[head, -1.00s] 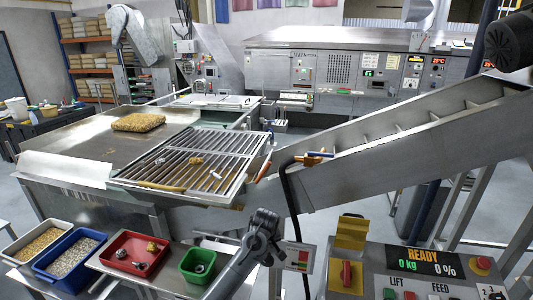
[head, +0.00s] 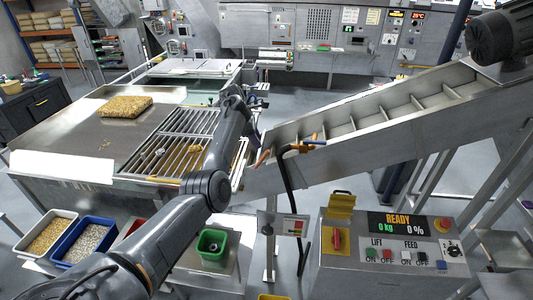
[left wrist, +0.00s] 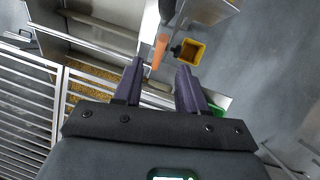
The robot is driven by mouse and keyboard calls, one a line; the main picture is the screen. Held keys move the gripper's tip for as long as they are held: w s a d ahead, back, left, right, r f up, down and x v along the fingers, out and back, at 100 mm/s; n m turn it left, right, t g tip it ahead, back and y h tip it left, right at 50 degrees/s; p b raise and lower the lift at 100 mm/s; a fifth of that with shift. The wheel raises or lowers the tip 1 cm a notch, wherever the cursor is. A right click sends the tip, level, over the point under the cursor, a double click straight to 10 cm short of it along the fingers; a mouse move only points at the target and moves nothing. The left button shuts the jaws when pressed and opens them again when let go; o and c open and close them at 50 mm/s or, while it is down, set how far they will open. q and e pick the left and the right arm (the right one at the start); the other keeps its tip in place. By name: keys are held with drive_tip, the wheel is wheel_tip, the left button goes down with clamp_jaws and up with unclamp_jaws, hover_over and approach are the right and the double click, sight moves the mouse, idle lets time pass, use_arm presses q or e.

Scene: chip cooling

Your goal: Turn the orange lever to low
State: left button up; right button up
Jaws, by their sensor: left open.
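An orange lever (head: 262,157) sticks out at the right edge of the slatted grate, beside the low end of the conveyor. It also shows in the left wrist view (left wrist: 159,50), just beyond and between the fingertips. My left arm reaches over the grate, with its gripper (head: 252,137) close to the lever. In the left wrist view the left gripper (left wrist: 161,66) has its two dark fingers apart, with nothing held between them. No low marking is readable. My right gripper is not in view.
An inclined conveyor (head: 390,110) rises to the right. A black hose with an orange-and-blue handle (head: 308,144) stands near the lever. The control box (head: 385,245) reads READY. A green bin (head: 211,243) and blue bin (head: 84,245) stand in front.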

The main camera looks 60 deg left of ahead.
sight(265, 155)
use_arm(q)
drive_tip(key=x, duration=0.9)
drive_tip(key=shift+f, duration=0.25)
clamp_jaws()
